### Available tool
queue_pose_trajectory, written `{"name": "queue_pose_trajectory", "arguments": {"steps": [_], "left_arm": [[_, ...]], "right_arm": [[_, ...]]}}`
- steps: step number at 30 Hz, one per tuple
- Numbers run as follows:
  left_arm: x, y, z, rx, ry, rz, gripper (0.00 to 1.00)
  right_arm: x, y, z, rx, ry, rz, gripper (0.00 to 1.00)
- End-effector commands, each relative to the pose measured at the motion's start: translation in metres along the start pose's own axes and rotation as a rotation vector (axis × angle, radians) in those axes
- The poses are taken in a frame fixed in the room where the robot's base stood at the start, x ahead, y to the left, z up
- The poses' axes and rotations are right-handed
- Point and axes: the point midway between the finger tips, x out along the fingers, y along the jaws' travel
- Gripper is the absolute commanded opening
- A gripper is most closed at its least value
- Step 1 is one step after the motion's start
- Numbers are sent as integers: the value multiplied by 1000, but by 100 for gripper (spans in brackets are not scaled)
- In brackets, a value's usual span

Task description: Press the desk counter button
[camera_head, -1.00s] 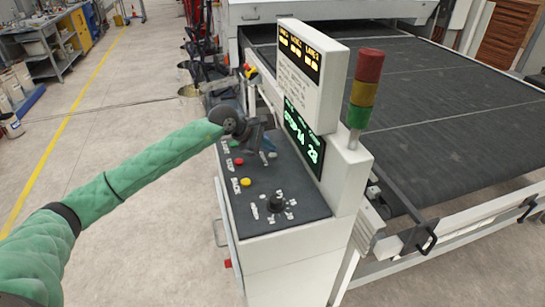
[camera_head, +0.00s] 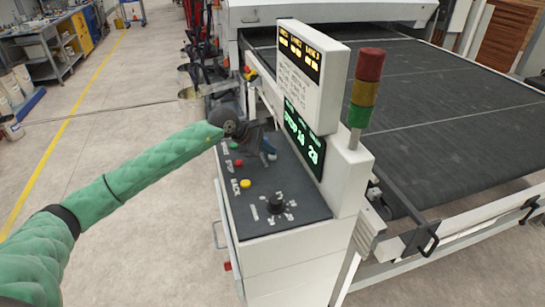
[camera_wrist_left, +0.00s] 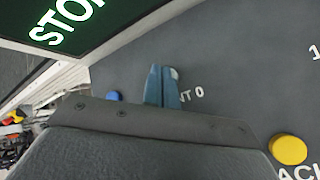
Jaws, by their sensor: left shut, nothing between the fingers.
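The control desk (camera_head: 259,223) stands at the machine's near end with its dark button panel facing up. My left gripper (camera_head: 268,147) is shut, empty, over the panel's far part below the green display. In the left wrist view its bluish fingers (camera_wrist_left: 163,88) point down at the panel beside a pale round button (camera_wrist_left: 174,73), partly hidden by the fingertips. A partly hidden label ending in "NT 0" is beside them. I cannot tell whether fingertips and button touch. A blue button (camera_wrist_left: 113,96) is to the left. My right gripper is not in view.
A yellow button (camera_head: 246,183), a red button (camera_head: 238,162) and a dark knob (camera_head: 276,203) are also on the panel. The display housing (camera_head: 304,139) rises close beside my gripper. A signal tower (camera_head: 365,88) and wide conveyor (camera_head: 420,95) lie to the right.

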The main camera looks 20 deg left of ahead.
Motion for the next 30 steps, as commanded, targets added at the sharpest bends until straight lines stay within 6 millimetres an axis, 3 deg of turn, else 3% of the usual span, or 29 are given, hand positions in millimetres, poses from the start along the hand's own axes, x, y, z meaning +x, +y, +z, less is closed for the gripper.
{"name": "queue_pose_trajectory", "arguments": {"steps": [30], "left_arm": [[4, -3, -3, 0, 0, -1, 0]], "right_arm": [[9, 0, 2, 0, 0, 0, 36]]}}
